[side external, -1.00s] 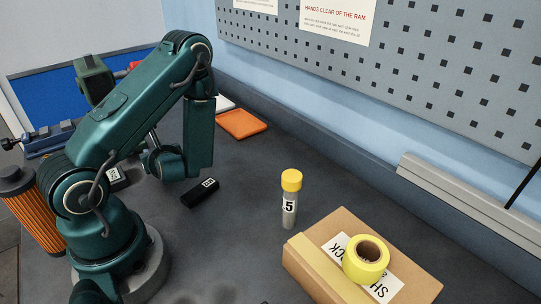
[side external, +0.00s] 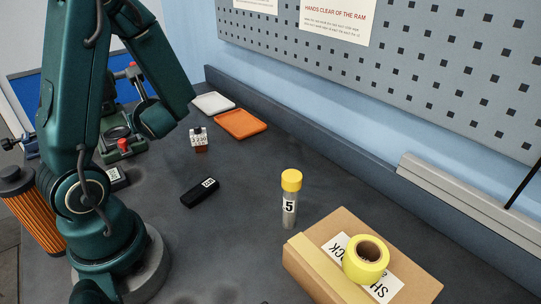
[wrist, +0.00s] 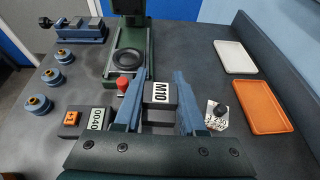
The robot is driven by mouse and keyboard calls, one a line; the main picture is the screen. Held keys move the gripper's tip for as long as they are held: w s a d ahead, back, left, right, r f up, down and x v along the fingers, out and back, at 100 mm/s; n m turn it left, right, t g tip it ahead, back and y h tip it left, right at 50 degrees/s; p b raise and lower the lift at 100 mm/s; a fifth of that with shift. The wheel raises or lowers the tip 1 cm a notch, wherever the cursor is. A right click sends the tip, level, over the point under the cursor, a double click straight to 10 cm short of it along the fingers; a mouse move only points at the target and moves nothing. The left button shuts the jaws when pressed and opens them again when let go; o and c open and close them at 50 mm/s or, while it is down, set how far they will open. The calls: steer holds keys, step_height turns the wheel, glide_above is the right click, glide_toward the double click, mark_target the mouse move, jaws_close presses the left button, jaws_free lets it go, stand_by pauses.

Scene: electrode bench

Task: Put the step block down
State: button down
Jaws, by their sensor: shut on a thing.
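The step block (wrist: 158,94), a dark grey block with a white label reading M10, is between the two blue fingers of my gripper (wrist: 158,102) in the wrist view. My gripper is shut on it. Its underside is hidden, so I cannot tell whether it touches anything below. In the side external view my arm hides the gripper and the block.
Beyond the block stands a green press base with a dark ring (wrist: 126,62) and a red knob (wrist: 122,85). A labelled block (wrist: 85,122) lies left.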

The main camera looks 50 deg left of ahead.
step_height(320, 180, up, 9)
steer(key=s+d+f+n+g+h, duration=0.55)
steer(key=d+f+n+g, duration=0.3)
steer(key=n+g, duration=0.35)
steer(key=w+d+f+n+g+h, duration=0.2)
steer(key=d+f+n+h, duration=0.1)
steer(key=d+n+h, duration=0.8)
steer(key=w+d+r+n+t+h, duration=0.4)
steer(key=w+d+n+t+h, duration=0.1)
steer(key=w+n+t+h, duration=0.4)
steer(key=w+r+n+t, duration=0.8)
steer(key=w+n+t, duration=0.1)
steer(key=w+n, duration=0.1)
glide_above(266, 196)
step_height(266, 196, down, 12)
steer(key=shift+m+h, duration=0.3)
steer(key=shift+h, duration=0.05)
steer(key=shift+f, duration=4.7)
